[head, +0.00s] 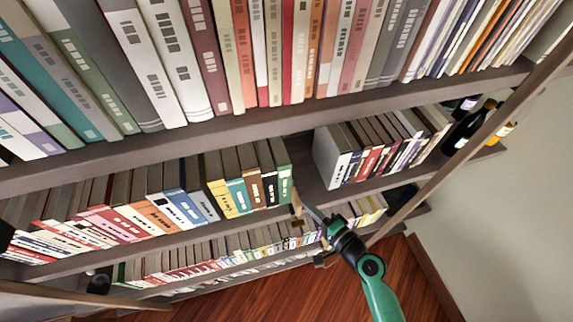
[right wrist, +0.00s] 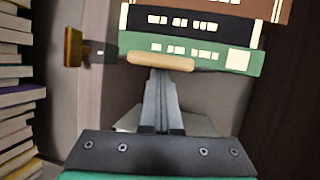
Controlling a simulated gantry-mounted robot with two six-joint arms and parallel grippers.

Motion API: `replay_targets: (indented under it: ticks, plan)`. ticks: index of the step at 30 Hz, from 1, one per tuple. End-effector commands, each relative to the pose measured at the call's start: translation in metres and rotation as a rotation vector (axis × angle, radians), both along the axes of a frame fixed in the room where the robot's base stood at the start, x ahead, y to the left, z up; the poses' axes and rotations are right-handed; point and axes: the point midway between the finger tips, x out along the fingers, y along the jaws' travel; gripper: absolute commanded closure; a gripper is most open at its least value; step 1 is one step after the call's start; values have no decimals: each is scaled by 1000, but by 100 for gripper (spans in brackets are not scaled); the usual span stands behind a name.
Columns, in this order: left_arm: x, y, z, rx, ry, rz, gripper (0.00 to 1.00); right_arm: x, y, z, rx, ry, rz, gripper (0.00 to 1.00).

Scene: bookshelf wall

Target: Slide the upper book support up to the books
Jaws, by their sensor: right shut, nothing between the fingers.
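The upper book support shows in the head view as a narrow tan upright (head: 296,200) beside the green end book (head: 281,168). In the right wrist view its tan rounded bar (right wrist: 160,62) lies across the lower edge of the green book (right wrist: 190,52); I cannot tell whether they touch. My right gripper (head: 305,208) reaches in from the lower right. In the right wrist view its fingers (right wrist: 159,75) are shut, with nothing between them, and their tips are at the bar; contact is unclear. The rest of the support is largely hidden. My left gripper is out of view.
A brown block on a short stem (right wrist: 74,47) stands left of the bar. Another group of books (head: 375,145) fills the shelf further right, leaving a gap. Shelf boards (head: 260,122) run above and below. Bottles (head: 468,125) stand at the right end.

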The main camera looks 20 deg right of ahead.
Motion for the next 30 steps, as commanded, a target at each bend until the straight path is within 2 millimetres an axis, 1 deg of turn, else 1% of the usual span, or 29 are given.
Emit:
replay_targets:
  ticks: [1, 11, 23, 26, 30]
  plan:
    - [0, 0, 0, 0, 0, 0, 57, -1, 4, -1, 1, 4, 9, 100]
    - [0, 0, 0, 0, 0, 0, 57, -1, 4, -1, 1, 4, 9, 100]
    - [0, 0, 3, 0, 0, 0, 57, -1, 15, -1, 3, 5, 12, 100]
    - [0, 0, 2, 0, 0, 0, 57, -1, 13, -2, 3, 4, 10, 100]
    - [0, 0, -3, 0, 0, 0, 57, 0, 1, -3, 2, 3, 5, 100]
